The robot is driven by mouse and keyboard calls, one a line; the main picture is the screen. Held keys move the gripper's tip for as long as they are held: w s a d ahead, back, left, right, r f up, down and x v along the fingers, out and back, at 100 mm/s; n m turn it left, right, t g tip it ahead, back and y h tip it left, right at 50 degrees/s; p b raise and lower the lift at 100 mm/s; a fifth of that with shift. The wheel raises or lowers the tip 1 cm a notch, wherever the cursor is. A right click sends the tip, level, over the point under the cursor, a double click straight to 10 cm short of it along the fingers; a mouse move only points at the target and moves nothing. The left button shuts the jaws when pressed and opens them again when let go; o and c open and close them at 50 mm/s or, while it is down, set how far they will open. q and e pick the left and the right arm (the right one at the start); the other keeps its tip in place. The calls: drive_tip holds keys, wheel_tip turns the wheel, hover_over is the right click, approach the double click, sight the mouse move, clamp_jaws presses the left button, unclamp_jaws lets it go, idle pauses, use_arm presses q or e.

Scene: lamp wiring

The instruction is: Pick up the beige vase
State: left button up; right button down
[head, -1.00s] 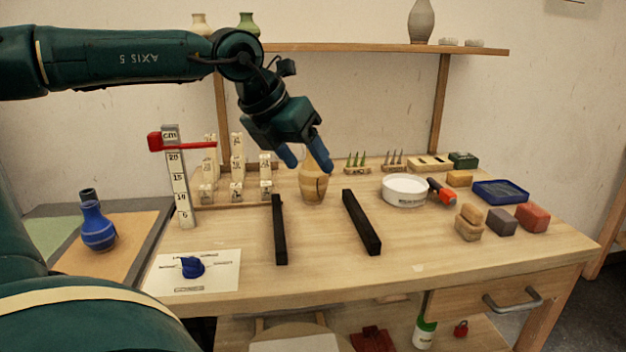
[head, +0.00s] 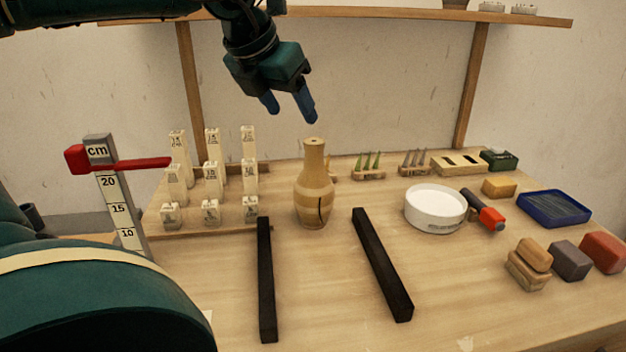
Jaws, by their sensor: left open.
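The beige vase (head: 314,190) stands upright on the wooden workbench near the middle of the head view. It has a narrow neck, a rounded body with bands, and a dark crack-like line on its front. My left gripper (head: 291,112) is open and empty, its two blue fingers pointing down. In the picture it hangs just above the vase's mouth, a little to the left, and is apart from it. My right gripper is not in view.
Two black bars (head: 266,280) and (head: 382,264) lie in front of the vase. Labelled blocks (head: 211,180) and a height gauge (head: 108,190) stand left. A shelf (head: 400,14) runs above.

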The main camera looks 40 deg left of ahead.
sight(310, 143)
use_arm(q)
drive_tip(key=x, duration=1.3)
drive_tip(key=shift+w+a+f, duration=0.1)
drive_tip(key=shift+w+a, duration=0.1)
drive_tip(key=shift+a, duration=0.05)
drive_tip(key=shift+c, duration=0.4)
clamp_jaws()
